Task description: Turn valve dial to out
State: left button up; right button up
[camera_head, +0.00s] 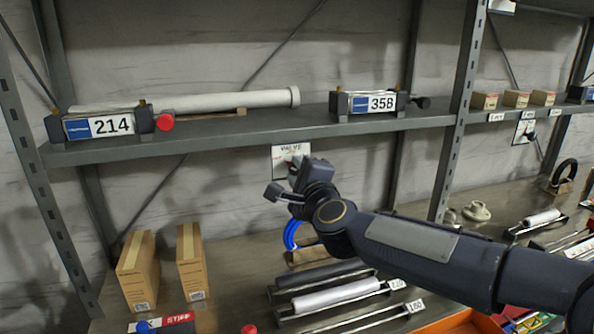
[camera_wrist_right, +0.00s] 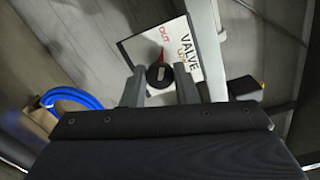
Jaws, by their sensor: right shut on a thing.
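The valve placard (camera_head: 284,153) hangs below the shelf edge in the head view. In the right wrist view the white valve placard (camera_wrist_right: 190,52) reads VALVE, with a red OUT and a smaller orange word. The black round valve dial (camera_wrist_right: 158,77) sits at its lower edge, with a small red mark beside it on the OUT side. My right gripper (camera_wrist_right: 159,88) is shut on the dial, one finger on each side. In the head view my right gripper (camera_head: 297,180) hides the dial. My left gripper is not in view.
The metal shelf (camera_head: 240,133) runs just above my right gripper, with label blocks 214 (camera_head: 100,125) and 358 (camera_head: 375,103) on it. A blue coil (camera_head: 291,236) lies below.

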jog(key=shift+f, duration=0.1)
dwell(0.3)
jog(key=o, duration=1)
jog(key=b+v, duration=0.1)
jog(key=v, duration=0.6)
jog(key=shift+s+d, duration=0.1)
jog(key=shift+s, duration=0.25)
